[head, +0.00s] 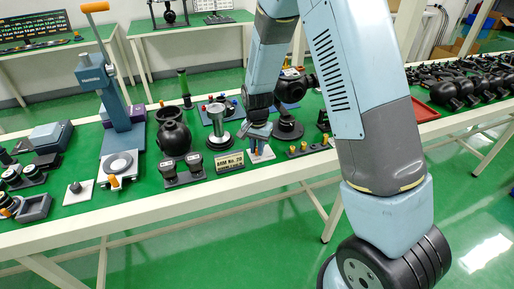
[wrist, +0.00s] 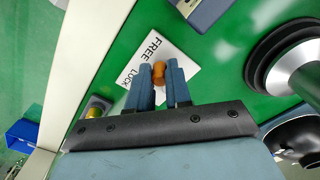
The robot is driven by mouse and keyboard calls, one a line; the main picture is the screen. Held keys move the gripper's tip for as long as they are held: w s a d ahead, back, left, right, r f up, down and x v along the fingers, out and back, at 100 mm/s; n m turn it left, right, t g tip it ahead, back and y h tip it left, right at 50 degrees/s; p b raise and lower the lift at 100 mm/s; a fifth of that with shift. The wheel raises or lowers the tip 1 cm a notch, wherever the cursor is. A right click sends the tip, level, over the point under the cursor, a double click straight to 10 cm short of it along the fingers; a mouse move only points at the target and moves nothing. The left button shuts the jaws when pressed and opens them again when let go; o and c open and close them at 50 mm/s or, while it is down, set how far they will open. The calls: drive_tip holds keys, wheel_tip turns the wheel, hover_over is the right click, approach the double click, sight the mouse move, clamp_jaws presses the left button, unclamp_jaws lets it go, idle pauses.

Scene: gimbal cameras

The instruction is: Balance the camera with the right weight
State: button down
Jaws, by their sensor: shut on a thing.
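My gripper (head: 258,137) is over the front part of the table, right of the "ARM No. 20" sign (head: 230,161). In the wrist view, my gripper (wrist: 158,82) has its two blue fingers closed around an orange knob (wrist: 158,73). The knob stands over a white plate (wrist: 152,50) marked FREE and LOCK. In the head view the white plate (head: 262,156) lies under the fingers. A black camera device (head: 286,125) on a round base stands just behind and right; my arm hides part of that area. A small rack with several orange-topped pieces (head: 306,149), possibly weights, is to the right.
A blue press with an orange handle (head: 118,105) stands at the left. A black vase-shaped part (head: 173,135) and a metal pedestal (head: 217,130) are near my gripper. A red tray (head: 424,110) and several black parts (head: 455,90) fill the right. The table's front edge is close.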

idle(0.4)
drive_tip(key=n, duration=0.2)
drive_tip(key=d+n, duration=0.1)
drive_tip(key=n, duration=0.1)
drive_tip(key=d+n, duration=0.1)
drive_tip(key=n, duration=0.1)
drive_tip(key=shift+w+d+n, duration=0.2)
drive_tip(key=shift+d+n, duration=0.05)
drive_tip(key=shift+n, duration=0.75)
drive_tip(key=shift+w+d+n, duration=0.15)
drive_tip(key=shift+d+n, duration=0.1)
drive_tip(key=shift+n, duration=0.75)
drive_tip(key=shift+w+d+n, duration=0.2)
drive_tip(key=shift+d+n, duration=0.05)
drive_tip(key=shift+n, duration=0.75)
drive_tip(key=c, duration=1.1)
unclamp_jaws()
drive_tip(key=shift+o, duration=0.2)
wheel_tip(320, 180, up, 14)
drive_tip(key=shift+f, duration=0.15)
